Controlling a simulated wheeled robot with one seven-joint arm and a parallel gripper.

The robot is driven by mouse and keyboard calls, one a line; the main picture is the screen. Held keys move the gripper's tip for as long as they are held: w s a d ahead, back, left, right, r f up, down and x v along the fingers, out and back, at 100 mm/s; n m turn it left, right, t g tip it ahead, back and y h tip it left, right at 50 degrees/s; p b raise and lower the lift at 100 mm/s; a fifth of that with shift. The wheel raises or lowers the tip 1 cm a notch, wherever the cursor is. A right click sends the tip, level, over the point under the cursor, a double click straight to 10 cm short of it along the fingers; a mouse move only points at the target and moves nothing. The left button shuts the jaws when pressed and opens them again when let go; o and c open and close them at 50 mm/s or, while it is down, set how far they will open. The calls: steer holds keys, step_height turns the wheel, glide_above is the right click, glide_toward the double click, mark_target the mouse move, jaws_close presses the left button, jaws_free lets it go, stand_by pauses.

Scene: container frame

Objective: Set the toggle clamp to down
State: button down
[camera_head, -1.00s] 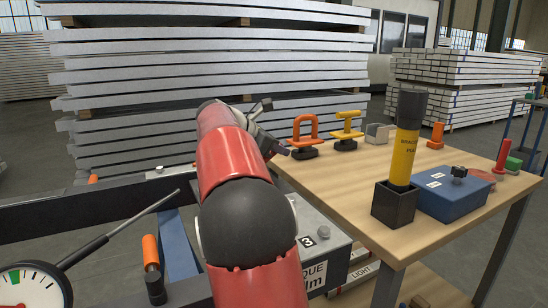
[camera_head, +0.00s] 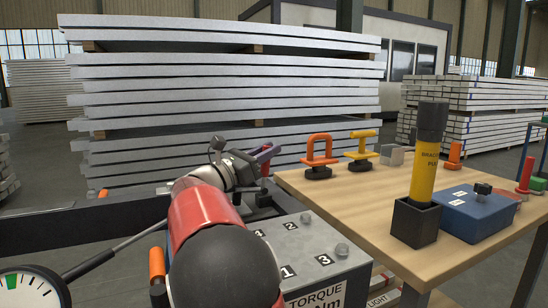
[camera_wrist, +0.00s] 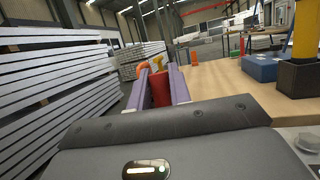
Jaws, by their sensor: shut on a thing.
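My gripper (camera_head: 266,153) is at the far end of my red arm, near the left edge of the wooden table. In the wrist view its two purple-grey fingers (camera_wrist: 159,76) are shut on the red handle of the toggle clamp (camera_wrist: 160,90), which sits between them. Dark metal parts show below the gripper beside the frame, but I cannot tell which belong to the clamp. The handle's exact angle is unclear.
A grey box with numbered bolts (camera_head: 303,243) stands just right of my arm. The wooden table (camera_head: 345,205) holds an orange-handled tool (camera_head: 319,152), a yellow-handled tool (camera_head: 361,147), a yellow cylinder in a black holder (camera_head: 416,222) and a blue box (camera_head: 478,215). Panel stacks (camera_head: 225,95) stand behind.

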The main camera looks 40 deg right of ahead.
steer(key=shift+w+a+h, duration=0.15)
steer(key=shift+a+h, duration=0.45)
steer(key=c, duration=1.3)
jaws_free()
steer(key=a+p, duration=0.3)
steer(key=a, duration=1)
steer(key=shift+w+f, duration=0.25)
steer(key=shift+f, duration=0.05)
